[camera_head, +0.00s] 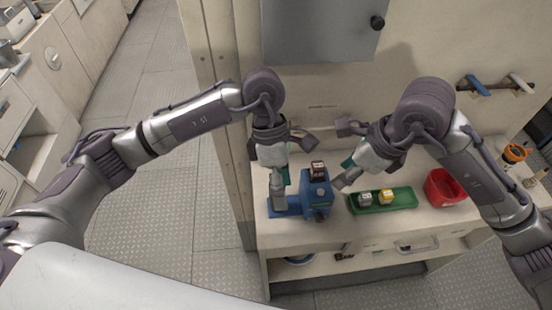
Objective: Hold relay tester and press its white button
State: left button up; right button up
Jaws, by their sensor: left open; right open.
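The relay tester (317,197) is a blue unit with a flat blue base, standing on the left part of the white counter. A dark brown relay block (317,170) sits on its top. A small pale spot shows on its front, but I cannot tell whether it is the white button. My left gripper (293,167) is open, its fingers spread, just left of the tester; one finger hangs over the blue base and hides part of it. My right gripper (342,156) is open and empty just right of the tester's top. Contact is not clear for either.
A green tray (408,202) right of the tester holds a grey block (365,199) and a yellow block (386,196). A red bin (445,188) stands further right. A grey cabinet (318,30) hangs above. An orange round item (514,153) lies at far right.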

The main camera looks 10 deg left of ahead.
pick_arm(q)
jog(key=w+m+t+y, duration=0.1)
jog(key=w+a+r+m+t+y, duration=0.1)
jog(key=w, duration=0.1)
jog(key=w+a+r+m+t+y, duration=0.1)
jog(key=shift+w+a+r+t, duration=0.1)
jog(key=shift+w+r+t, duration=0.15)
jog(key=shift+t, duration=0.15)
notch_tip(320, 180, down, 14)
jog(key=shift+r, duration=0.2)
jog(key=shift+c, duration=0.3)
grip_shut()
pick_arm(e)
jog(key=shift+c, duration=0.2)
grip_shut()
dwell(0.9)
